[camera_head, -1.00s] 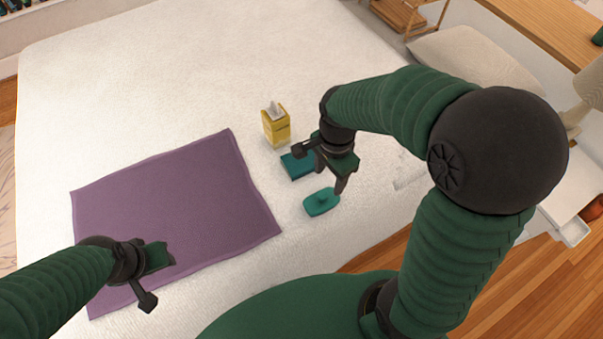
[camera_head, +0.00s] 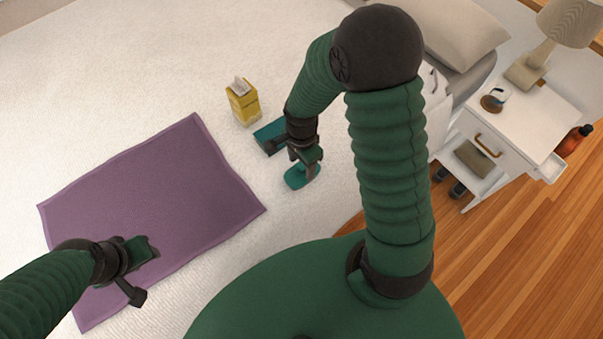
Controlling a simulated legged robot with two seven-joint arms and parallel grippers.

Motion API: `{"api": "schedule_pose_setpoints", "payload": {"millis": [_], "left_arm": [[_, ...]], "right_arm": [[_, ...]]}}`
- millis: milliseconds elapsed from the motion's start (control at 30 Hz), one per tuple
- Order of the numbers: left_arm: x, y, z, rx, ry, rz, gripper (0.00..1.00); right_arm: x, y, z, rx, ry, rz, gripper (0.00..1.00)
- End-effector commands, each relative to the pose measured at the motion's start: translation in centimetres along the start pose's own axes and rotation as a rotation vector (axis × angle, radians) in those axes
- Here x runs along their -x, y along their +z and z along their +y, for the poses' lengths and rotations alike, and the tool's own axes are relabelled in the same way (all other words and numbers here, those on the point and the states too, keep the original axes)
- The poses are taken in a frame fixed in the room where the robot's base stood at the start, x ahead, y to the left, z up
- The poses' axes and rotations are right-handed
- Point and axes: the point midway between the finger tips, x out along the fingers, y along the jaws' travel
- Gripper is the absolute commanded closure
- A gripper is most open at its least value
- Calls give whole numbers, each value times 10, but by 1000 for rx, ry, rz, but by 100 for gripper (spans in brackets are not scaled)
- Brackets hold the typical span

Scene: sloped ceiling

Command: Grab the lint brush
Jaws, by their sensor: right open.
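A small teal rounded piece (camera_head: 296,179), apparently the lint brush, lies on the white bed near its front edge. In the earlier view it shows a small raised grip on top. My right gripper (camera_head: 309,168) is open and points down right over it, with its fingers overlapping the piece in the picture. I cannot tell whether they touch it, and they hide part of it. My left gripper (camera_head: 146,272) is open and empty above the purple cloth, well to the left.
A teal box (camera_head: 268,134) lies just behind the brush, close to my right gripper. A purple cloth (camera_head: 160,190) lies flat at left. A white nightstand (camera_head: 520,125) with a lamp (camera_head: 540,50) stands at right.

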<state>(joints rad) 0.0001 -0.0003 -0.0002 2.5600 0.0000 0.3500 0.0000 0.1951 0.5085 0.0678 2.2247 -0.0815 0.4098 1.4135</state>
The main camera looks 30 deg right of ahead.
Motion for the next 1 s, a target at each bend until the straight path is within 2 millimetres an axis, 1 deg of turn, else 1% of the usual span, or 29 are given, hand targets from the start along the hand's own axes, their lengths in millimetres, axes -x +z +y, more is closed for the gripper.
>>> {"api": "schedule_pose_setpoints", "payload": {"millis": [33, 100, 333, 367, 767, 1000], "left_arm": [[-4, 1, 0, 0, 0, 0, 64], [-5, 1, 0, 0, 0, 0, 64], [-4, 1, 0, 0, 0, 0, 64], [-4, 1, 0, 0, 0, 0, 64], [-4, 1, 0, 0, 0, 0, 64], [-4, 1, 0, 0, 0, 0, 64]], "right_arm": [[-11, 0, 1, 0, 4, 0, 44], [-18, 0, 1, 1, 2, 1, 44], [-19, 0, 1, 1, 0, 2, 44], [-19, 0, 1, 1, 0, 2, 47], [-20, 0, 1, 2, 2, 1, 99], [-20, 0, 2, 2, 5, 0, 100]]}}
